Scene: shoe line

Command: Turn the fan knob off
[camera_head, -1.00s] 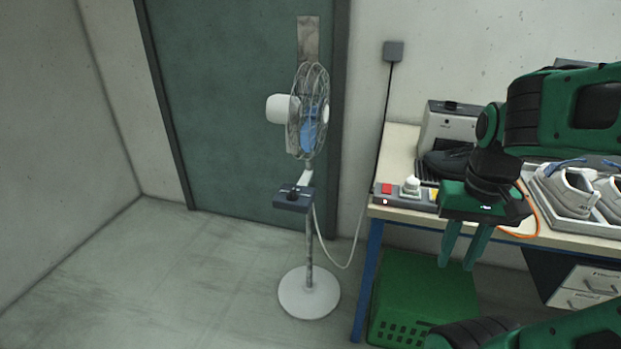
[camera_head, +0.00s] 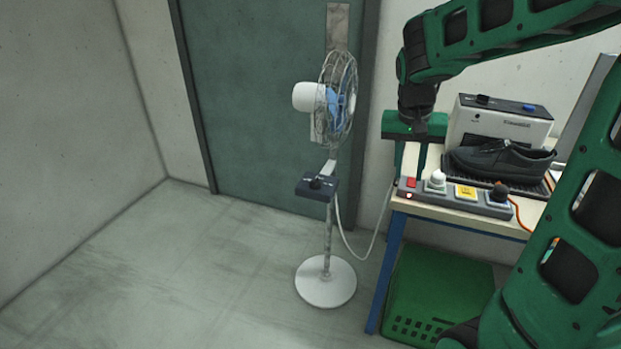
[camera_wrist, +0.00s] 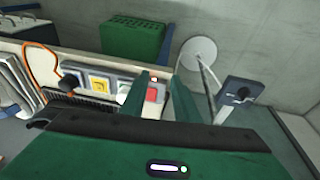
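The standing fan (camera_head: 334,100) stands on a round white base in front of the green door. Its dark control box (camera_head: 317,188) sits partway up the pole, with a black knob (camera_head: 316,183) on top. In the wrist view the box (camera_wrist: 232,105) and knob (camera_wrist: 242,94) show right of my fingers, with a light pointer mark I cannot read clearly. My gripper (camera_head: 410,165) is right of the fan, over the bench's left end, fingers pointing down. In the wrist view my gripper (camera_wrist: 161,88) is open and empty, apart from the knob.
A button strip (camera_head: 455,201) lies along the bench's front edge, near my fingers. A black shoe (camera_head: 500,158) and a white machine (camera_head: 497,125) stand behind it. A green crate (camera_head: 440,285) is below. A white cable hangs between fan and bench. The floor left is clear.

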